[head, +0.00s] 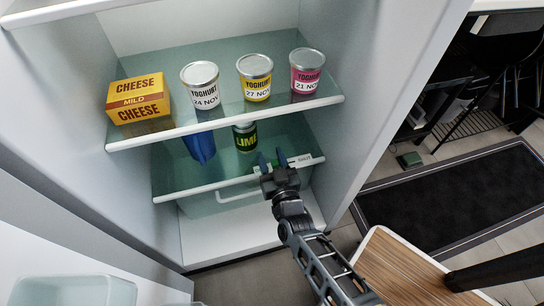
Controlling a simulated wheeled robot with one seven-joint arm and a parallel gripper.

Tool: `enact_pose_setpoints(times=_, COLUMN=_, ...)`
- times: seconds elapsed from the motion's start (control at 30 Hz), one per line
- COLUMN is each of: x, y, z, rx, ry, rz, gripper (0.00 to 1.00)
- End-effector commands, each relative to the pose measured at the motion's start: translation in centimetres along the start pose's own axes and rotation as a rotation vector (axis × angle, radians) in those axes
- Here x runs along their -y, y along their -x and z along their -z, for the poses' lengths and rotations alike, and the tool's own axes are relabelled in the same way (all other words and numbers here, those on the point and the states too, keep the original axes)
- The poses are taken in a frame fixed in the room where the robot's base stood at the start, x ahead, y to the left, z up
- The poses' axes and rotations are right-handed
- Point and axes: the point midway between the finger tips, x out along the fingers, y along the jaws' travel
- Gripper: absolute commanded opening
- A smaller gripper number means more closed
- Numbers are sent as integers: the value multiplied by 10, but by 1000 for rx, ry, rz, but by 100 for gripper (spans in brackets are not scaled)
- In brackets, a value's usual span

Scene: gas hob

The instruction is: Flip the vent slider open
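The vent slider seems to be part of a pale strip with a green patch and small dark marks (301,161) at the front of the fridge's lower glass shelf, on the right. It is small here, and I cannot tell its position. My gripper (272,160) is right in front of this strip, fingers pointing into the fridge. Its two dark fingers stand apart with nothing visible between them. They cover part of the strip, and I cannot tell whether they touch it.
The upper shelf (225,127) holds a yellow cheese box (138,101) and three yoghurt tins (254,78). A lime tin (245,138) and a blue item (201,147) are below. A clear drawer (215,201) sits under the lower shelf. A wooden-topped piece (400,268) stands right.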

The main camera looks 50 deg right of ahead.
Motion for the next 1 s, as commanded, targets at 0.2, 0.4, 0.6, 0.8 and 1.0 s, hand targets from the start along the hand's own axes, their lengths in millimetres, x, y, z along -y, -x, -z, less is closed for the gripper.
enact_pose_setpoints(times=0.2, x=-2, y=-1, z=-1, rx=1, ry=1, rz=-2, gripper=47)
enact_pose_setpoints(times=0.4, x=0, y=14, z=0, rx=3, ry=0, rz=-1, gripper=47)
enact_pose_setpoints(times=0.6, x=0, y=48, z=2, rx=2, ry=1, rz=-1, gripper=47)
enact_pose_setpoints(times=0.8, x=0, y=72, z=2, rx=1, ry=0, rz=-2, gripper=47)
enact_pose_setpoints(times=1.0, x=0, y=79, z=1, rx=-1, ry=1, rz=-1, gripper=47)
